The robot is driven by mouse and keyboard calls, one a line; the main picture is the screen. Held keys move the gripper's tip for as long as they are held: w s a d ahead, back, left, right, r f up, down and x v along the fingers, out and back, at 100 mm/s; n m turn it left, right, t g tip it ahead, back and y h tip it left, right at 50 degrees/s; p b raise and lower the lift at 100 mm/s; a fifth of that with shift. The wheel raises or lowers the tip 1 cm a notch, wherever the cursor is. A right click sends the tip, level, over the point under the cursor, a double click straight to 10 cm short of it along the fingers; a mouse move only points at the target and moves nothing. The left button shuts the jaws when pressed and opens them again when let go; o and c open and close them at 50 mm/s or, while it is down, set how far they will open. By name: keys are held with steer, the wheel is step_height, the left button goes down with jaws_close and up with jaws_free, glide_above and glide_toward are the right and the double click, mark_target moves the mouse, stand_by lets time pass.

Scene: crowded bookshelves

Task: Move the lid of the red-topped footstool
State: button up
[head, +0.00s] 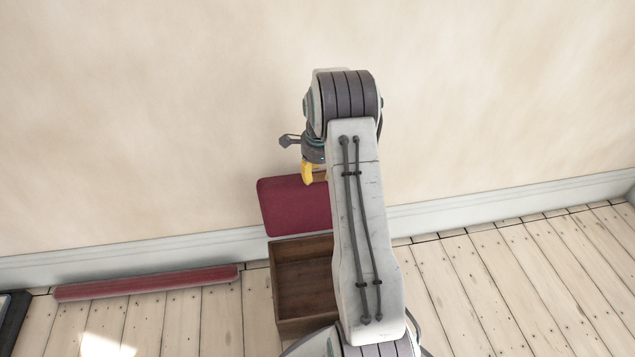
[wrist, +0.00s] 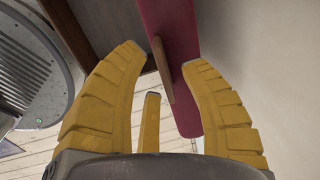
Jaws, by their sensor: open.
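The footstool is a dark wooden box (head: 302,280) on the floor by the wall, with its hollow inside showing. Its red padded lid (head: 293,208) stands raised at the wall side of the box, near upright. My arm hides the right part of both. My gripper (head: 309,174) is at the lid's upper part, in front of the wall. In the wrist view my gripper (wrist: 165,55) has its yellow fingers spread, with the edge of the red lid (wrist: 172,30) and a thin wooden piece (wrist: 162,70) between or just beyond the tips. Contact cannot be told.
A long red rolled or bar-like object (head: 145,283) lies on the floor along the skirting at left. A dark-edged thing (head: 12,318) shows at the far left edge. The plank floor (head: 510,285) at right is clear. The plain wall (head: 160,110) stands close behind the lid.

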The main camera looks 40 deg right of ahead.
steer(key=shift+w+f, duration=0.1)
steer(key=shift+f, duration=0.9)
jaws_close()
